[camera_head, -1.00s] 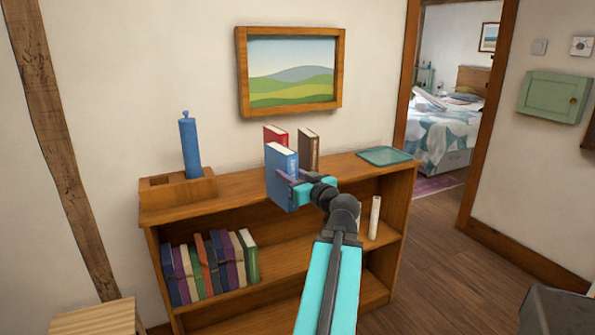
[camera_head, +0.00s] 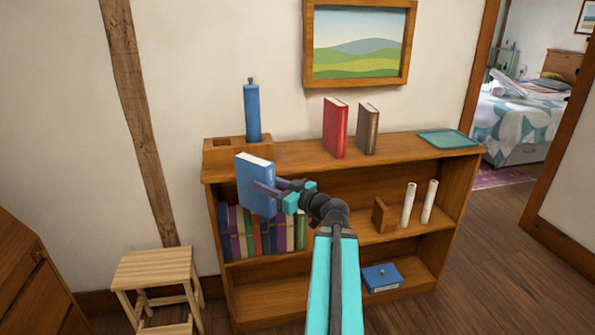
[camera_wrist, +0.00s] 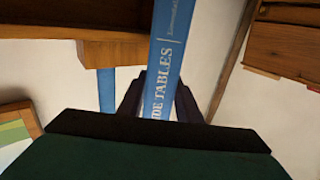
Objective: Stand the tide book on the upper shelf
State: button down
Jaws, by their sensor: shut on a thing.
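The blue tide book (camera_head: 255,184) is held upright, slightly tilted, in my gripper (camera_head: 268,190), in front of the left part of the bookcase. In the wrist view its spine (camera_wrist: 163,75) reads "TABLES" between the dark fingers. My gripper is shut on it. The upper shelf (camera_head: 300,155) is the top board of the bookcase. A red book (camera_head: 335,128) and a brown book (camera_head: 368,130) stand on it right of centre. The tide book hides part of the shelf's front edge and of the row of books below.
A wooden block (camera_head: 222,152) with a blue cylinder (camera_head: 252,112) stands at the shelf's left end. A green tray (camera_head: 448,139) lies at the right end. Books (camera_head: 285,230), white rolls (camera_head: 408,205) and a blue box (camera_head: 382,278) sit lower. A stool (camera_head: 155,272) stands at left.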

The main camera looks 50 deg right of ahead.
jog(key=w+a+f+n+g+y, duration=0.1)
jog(key=w+a+f+n+y, duration=0.25)
jog(key=a, duration=0.75)
jog(key=w+a+f+n+g+y, duration=0.15)
jog(key=w+a+f+y, duration=0.3)
jog(key=a, duration=0.65)
jog(key=a+f+n+g+y, duration=0.2)
jog(key=a+f, duration=0.1)
jog(key=a, duration=0.7)
jog(key=a+f+n+g+y, duration=0.2)
jog(key=a+f+n+y, duration=0.1)
jog(key=a, duration=0.8)
jog(key=shift+w+g+y, duration=0.2)
jog(key=shift+g+y, duration=0.1)
jog(key=shift+g, duration=0.05)
jog(key=shift+d, duration=0.1)
